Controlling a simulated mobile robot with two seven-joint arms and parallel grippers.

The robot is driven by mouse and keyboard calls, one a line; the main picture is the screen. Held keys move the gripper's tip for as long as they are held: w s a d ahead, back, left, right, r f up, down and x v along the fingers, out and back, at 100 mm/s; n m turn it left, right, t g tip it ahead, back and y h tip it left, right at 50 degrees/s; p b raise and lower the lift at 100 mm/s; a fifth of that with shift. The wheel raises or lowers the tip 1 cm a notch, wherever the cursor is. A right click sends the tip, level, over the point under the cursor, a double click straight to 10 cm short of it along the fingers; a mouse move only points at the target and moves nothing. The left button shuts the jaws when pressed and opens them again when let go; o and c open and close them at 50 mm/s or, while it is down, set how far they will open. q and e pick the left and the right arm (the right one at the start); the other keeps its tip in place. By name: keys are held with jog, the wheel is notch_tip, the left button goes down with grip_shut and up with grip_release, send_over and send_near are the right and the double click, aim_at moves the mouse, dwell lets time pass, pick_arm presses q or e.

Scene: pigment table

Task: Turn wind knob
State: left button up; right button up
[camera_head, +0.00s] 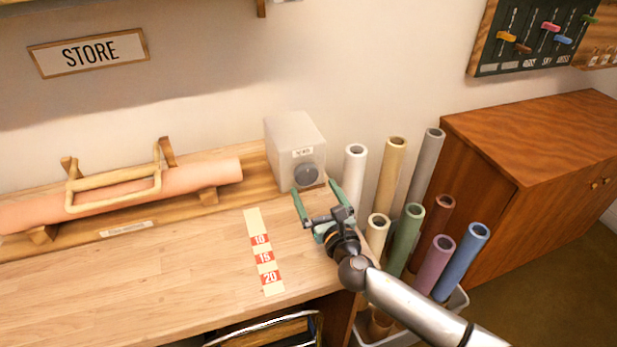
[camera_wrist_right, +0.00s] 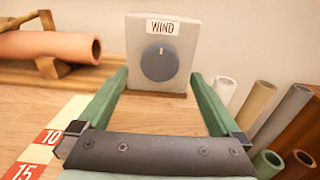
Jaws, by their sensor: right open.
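The wind knob (camera_head: 306,174) is a round dark grey dial on the front of a light grey box (camera_head: 293,137) at the back right of the wooden table. In the right wrist view the knob (camera_wrist_right: 159,63) sits under a "WIND" label, its white mark pointing straight up. My right gripper (camera_head: 315,191) is open and empty in front of the box. Its green fingers (camera_wrist_right: 160,82) stand to either side of the knob in the wrist view, with a gap between fingertips and box that I cannot judge exactly. My left gripper is not in view.
A pink roll (camera_head: 200,177) lies on a wooden stand at the left. A strip marked 10, 15, 20 (camera_head: 263,250) lies on the table. Several coloured rolls (camera_head: 407,235) stand in a bin at the right, close to my right arm.

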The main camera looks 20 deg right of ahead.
aim_at(308, 178)
jog(key=shift+w+a, duration=0.1)
jog(key=shift+w, duration=2.3)
jog(key=c, duration=1.3)
